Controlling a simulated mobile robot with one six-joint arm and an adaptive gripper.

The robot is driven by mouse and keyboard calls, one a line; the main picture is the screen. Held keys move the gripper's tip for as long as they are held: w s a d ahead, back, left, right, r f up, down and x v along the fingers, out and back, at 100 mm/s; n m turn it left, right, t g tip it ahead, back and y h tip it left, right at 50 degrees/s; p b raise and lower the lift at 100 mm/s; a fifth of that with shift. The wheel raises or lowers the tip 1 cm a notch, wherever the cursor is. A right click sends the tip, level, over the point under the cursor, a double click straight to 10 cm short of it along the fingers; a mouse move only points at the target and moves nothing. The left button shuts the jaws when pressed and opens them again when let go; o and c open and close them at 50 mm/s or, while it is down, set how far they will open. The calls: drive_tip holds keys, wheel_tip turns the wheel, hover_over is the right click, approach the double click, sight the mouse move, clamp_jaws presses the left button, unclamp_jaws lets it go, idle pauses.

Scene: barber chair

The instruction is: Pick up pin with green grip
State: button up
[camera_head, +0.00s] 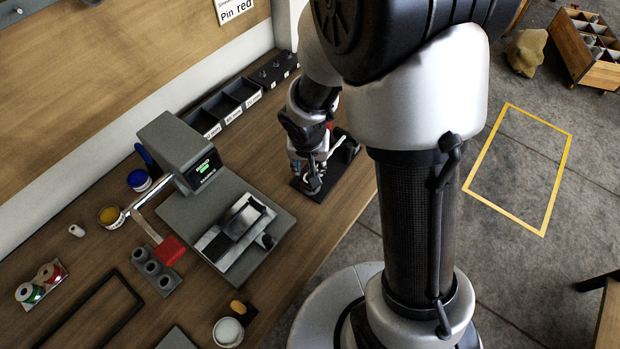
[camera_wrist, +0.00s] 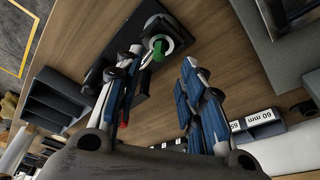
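The pin with the green grip (camera_wrist: 158,47) stands in a round light seat on a dark holder plate (camera_wrist: 126,33) in the wrist view. The plate also shows on the bench in the head view (camera_head: 350,146), where my gripper (camera_head: 308,186) is low over it and hides the pin. In the wrist view my gripper (camera_wrist: 163,62) is open, with nothing between its fingers. The green grip lies just beyond the fingertips, nearer the left finger. I cannot tell whether that finger touches it.
A grey press (camera_head: 180,150) with a red-ended lever (camera_head: 170,250) stands left of my gripper on the bench. Black labelled bins (camera_head: 222,105) line the wall. A small red part (camera_wrist: 124,120) shows beside the left finger. Bare wood lies between press and holder plate.

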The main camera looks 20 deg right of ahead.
drive_tip(key=b+x, duration=0.2)
drive_tip(key=x, duration=0.3)
drive_tip(key=shift+d+f+b, duration=0.15)
drive_tip(key=shift+f+b, duration=0.05)
drive_tip(key=shift+b, duration=0.15)
drive_tip(key=shift+s, duration=0.1)
drive_tip(key=shift+c, duration=0.5)
clamp_jaws()
drive_tip(key=shift+r, duration=0.1)
